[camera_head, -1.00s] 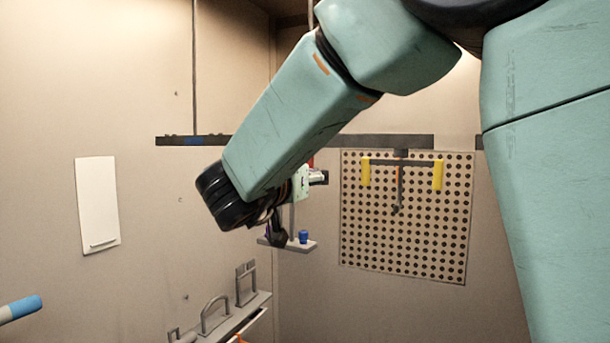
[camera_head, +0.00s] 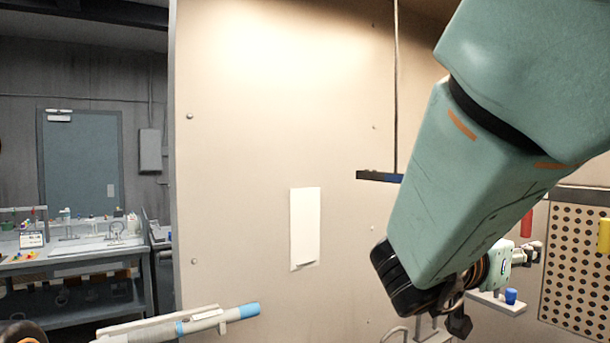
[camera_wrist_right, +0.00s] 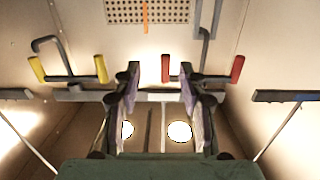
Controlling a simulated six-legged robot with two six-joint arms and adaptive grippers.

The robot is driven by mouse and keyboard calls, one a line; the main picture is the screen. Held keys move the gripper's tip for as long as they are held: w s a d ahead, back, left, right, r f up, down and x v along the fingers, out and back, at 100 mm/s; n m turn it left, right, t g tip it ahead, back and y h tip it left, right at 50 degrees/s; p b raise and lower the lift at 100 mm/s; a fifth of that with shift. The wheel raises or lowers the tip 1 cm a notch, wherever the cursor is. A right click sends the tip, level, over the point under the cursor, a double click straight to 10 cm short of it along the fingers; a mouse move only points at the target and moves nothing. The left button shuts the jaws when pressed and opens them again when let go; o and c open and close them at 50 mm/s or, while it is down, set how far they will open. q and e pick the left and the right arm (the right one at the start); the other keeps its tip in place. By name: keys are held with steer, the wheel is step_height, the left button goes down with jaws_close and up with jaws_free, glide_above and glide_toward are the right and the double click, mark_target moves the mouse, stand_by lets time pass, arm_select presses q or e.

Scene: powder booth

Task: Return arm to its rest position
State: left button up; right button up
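My right arm (camera_head: 475,205) comes in from the upper right in the head view and reaches down to a black wrist joint. My right gripper (camera_wrist_right: 159,105) shows in the wrist view with its two fingers apart and nothing held between them. In the head view the gripper is mostly hidden behind my forearm. My left gripper is not in view.
A perforated board (camera_head: 575,265) is at the right, with a blue cup (camera_head: 511,296) on a small shelf beside it. A white panel (camera_head: 305,228) is on the booth wall. A blue-tipped tool (camera_head: 240,312) lies low left. A workbench (camera_head: 75,262) stands outside.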

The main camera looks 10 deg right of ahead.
mark_target(523, 229)
steer(key=shift+w+a+r+t+h, duration=0.1)
steer(key=shift+a+r+t+h, duration=0.25)
steer(key=shift+a+r, duration=0.45)
steer(key=b+x, duration=0.1)
steer(key=x, duration=0.1)
steer(key=b+x, duration=0.2)
steer(key=x, duration=0.1)
steer(key=b+x, duration=0.1)
steer(key=x, duration=0.1)
steer(key=shift+d+f+b, duration=0.25)
steer(key=shift+f+b, duration=0.05)
steer(key=shift+b, duration=0.05)
steer(key=shift+w+d+r+b, duration=0.2)
steer(key=shift+w+d+b, duration=0.15)
steer(key=shift+d, duration=0.4)
steer(key=shift+s+a, duration=0.1)
steer(key=shift+a, duration=0.2)
steer(key=shift+a, duration=0.1)
